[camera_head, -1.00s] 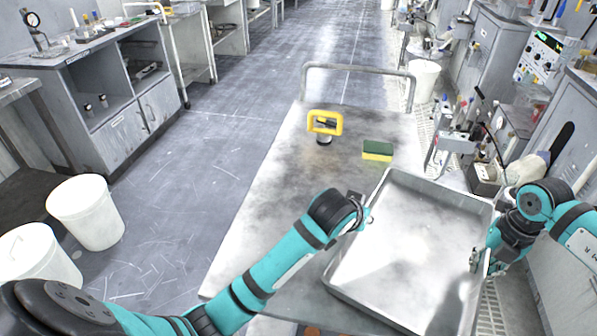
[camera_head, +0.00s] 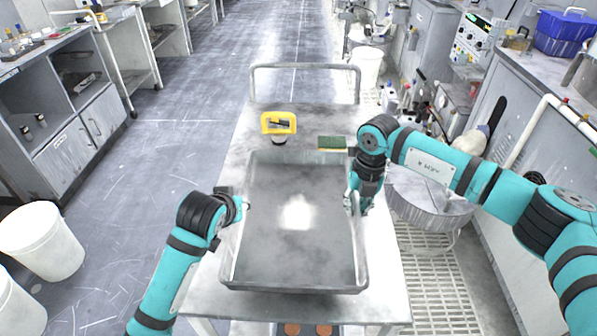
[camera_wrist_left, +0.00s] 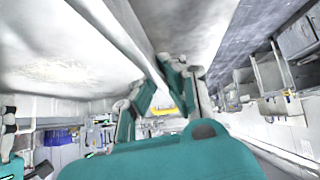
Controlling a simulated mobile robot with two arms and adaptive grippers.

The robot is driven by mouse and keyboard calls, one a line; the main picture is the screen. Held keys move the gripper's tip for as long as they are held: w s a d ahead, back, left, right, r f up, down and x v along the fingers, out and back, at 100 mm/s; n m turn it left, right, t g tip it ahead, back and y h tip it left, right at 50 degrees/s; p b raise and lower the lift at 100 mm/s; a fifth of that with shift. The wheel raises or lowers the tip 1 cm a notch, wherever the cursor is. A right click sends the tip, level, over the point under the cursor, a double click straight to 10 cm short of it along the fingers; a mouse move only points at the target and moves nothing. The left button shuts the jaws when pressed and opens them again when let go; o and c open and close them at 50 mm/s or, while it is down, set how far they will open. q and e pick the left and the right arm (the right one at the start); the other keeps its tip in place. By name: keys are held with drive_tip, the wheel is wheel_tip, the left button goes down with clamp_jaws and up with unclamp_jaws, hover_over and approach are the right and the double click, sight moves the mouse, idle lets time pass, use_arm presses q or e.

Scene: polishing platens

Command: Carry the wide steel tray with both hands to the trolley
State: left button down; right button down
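The wide steel tray (camera_head: 298,262) is level over the top of the trolley (camera_head: 388,275), inside its outline from front to back. I cannot tell whether it touches the trolley top. My left gripper (camera_head: 240,205) is shut on the tray's left rim; in the left wrist view its two fingers (camera_wrist_left: 166,92) close around the pale rim. My right gripper (camera_head: 352,202) is shut on the right rim, its fingers partly hidden by the wrist. The tray is empty.
A yellow-handled tool (camera_head: 279,123) and a green-and-yellow sponge (camera_head: 332,143) lie on the trolley just beyond the tray's far rim. A rail (camera_head: 305,67) rises at the trolley's far end. A round grey drum (camera_head: 430,205) stands to the right. White bins (camera_head: 42,240) stand left.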

sight(353, 220)
use_arm(q)
drive_tip(key=shift+w, duration=0.1)
use_arm(e)
drive_tip(key=shift+w, duration=0.1)
use_arm(q)
drive_tip(key=shift+f, duration=0.15)
use_arm(e)
drive_tip(key=shift+f, duration=0.15)
